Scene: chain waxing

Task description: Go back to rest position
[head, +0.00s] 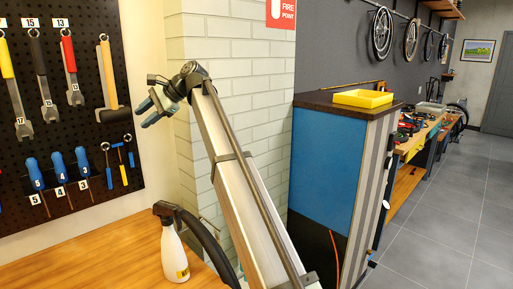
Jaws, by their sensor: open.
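My gripper (145,112) is in the head view at upper left, at the far end of my long pale arm. Its two blue-grey fingers point left and are apart, with nothing seen between them. It is in front of the white brick wall, to the right of the tool board. A white spray bottle (174,254) with a dark head stands upright on the wooden table (110,258), well below my gripper and apart from it.
The black pegboard (70,136) with wrenches, a hammer and screwdrivers hangs at left. A blue-sided cabinet (325,165) with a yellow tray (362,98) on top stands right of my arm. Grey floor (455,215) is open at right. A workbench with tools lies beyond.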

